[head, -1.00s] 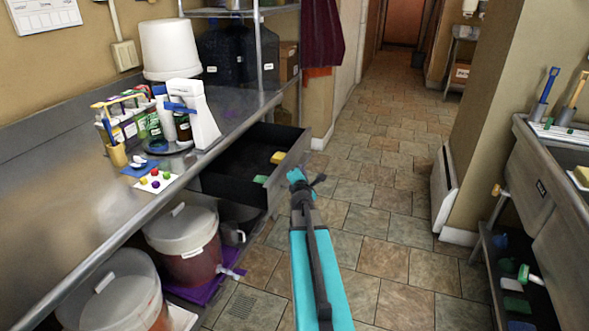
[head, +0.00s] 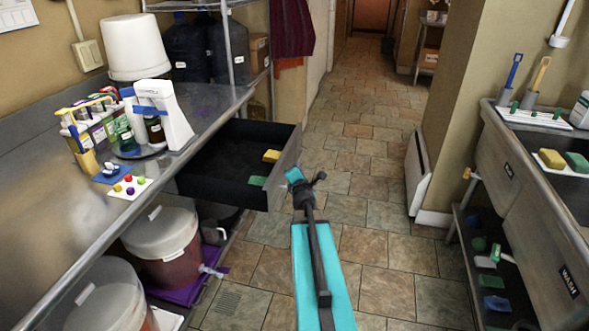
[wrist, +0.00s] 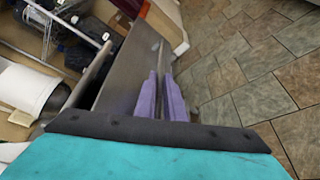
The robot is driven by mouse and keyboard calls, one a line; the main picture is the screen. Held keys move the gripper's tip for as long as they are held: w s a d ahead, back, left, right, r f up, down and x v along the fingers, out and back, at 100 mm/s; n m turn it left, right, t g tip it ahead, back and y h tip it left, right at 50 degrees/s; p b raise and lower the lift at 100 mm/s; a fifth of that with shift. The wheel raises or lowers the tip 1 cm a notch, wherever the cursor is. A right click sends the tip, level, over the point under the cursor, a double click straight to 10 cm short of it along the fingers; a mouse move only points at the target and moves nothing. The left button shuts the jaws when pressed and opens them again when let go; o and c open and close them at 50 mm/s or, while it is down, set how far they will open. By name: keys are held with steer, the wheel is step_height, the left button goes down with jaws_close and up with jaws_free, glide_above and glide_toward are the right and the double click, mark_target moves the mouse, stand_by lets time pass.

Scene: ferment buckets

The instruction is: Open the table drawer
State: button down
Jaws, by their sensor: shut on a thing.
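The table drawer (head: 213,158) is pulled well out from under the metal table (head: 72,205). It is a dark box with a grey front panel (head: 287,163). A yellow block (head: 271,156) and a green block (head: 257,181) lie inside. My gripper (head: 296,178) is at the outer side of the front panel. In the wrist view, the purple fingers of my gripper (wrist: 161,84) are closed together along the grey drawer front (wrist: 124,78).
Lidded buckets (head: 165,248) stand below the table. Bottles, a rack and a white bucket (head: 138,45) stand on top. A sink unit (head: 520,185) is at the right. The tiled floor (head: 362,190) between is clear.

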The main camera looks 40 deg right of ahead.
steer(key=shift+s+d+f, duration=0.1)
steer(key=shift+s, duration=0.2)
steer(key=shift+f, duration=0.1)
steer(key=c, duration=1.8)
jaws_free()
steer(key=shift+c, duration=0.2)
steer(key=shift+w, duration=0.1)
